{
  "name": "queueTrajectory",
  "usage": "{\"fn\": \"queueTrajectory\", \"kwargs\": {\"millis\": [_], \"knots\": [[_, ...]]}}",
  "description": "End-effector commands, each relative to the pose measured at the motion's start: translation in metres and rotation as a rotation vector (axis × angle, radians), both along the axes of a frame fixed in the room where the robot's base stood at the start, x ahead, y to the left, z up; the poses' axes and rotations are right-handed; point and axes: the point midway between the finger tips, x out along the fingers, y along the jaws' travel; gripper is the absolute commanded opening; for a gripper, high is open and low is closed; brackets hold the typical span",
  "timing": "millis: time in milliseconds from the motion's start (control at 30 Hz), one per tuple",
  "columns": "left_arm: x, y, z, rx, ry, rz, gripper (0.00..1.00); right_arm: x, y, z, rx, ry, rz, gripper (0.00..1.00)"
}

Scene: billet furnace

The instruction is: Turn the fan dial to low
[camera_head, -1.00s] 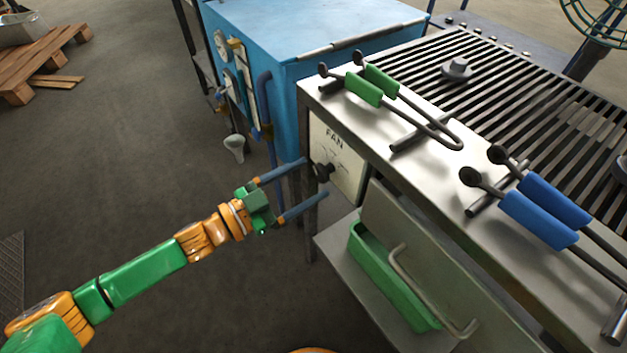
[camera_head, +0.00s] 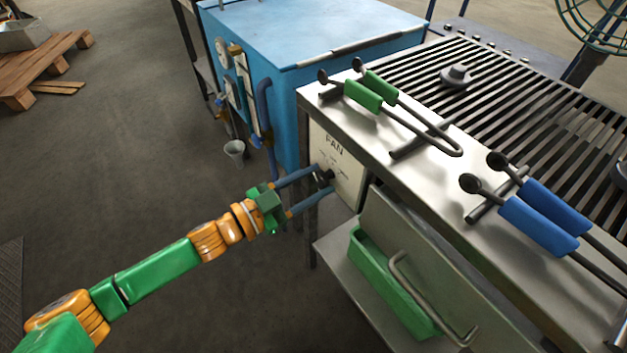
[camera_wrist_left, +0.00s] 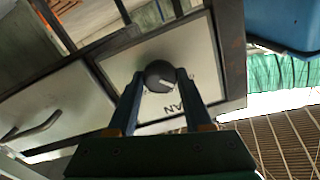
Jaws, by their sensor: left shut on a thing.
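The fan dial (camera_head: 324,178) is a dark round knob on a pale panel (camera_head: 345,172) marked FAN, at the end of the metal bench. In the left wrist view the dial (camera_wrist_left: 159,76) is a black knob with a pale pointer mark. My left gripper (camera_head: 322,186) has its two blue fingers on either side of the dial and is shut on it. In the left wrist view the fingertips (camera_wrist_left: 159,80) touch the knob's sides. The scale marks are partly hidden and too small to read. My right gripper is not in view.
Green-handled tongs (camera_head: 362,95) and blue-handled tongs (camera_head: 537,222) lie on the bench top. A green tray (camera_head: 390,285) sits on the shelf below. A blue cabinet (camera_head: 310,45) stands behind.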

Motion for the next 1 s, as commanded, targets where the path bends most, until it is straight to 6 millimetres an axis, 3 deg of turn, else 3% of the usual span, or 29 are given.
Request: {"fn": "queueTrajectory", "kwargs": {"millis": [1000], "knots": [[-0.001, -0.001, -0.001, 0.403, -0.554, -0.001, 0.00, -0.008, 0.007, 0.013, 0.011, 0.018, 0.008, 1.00]]}}
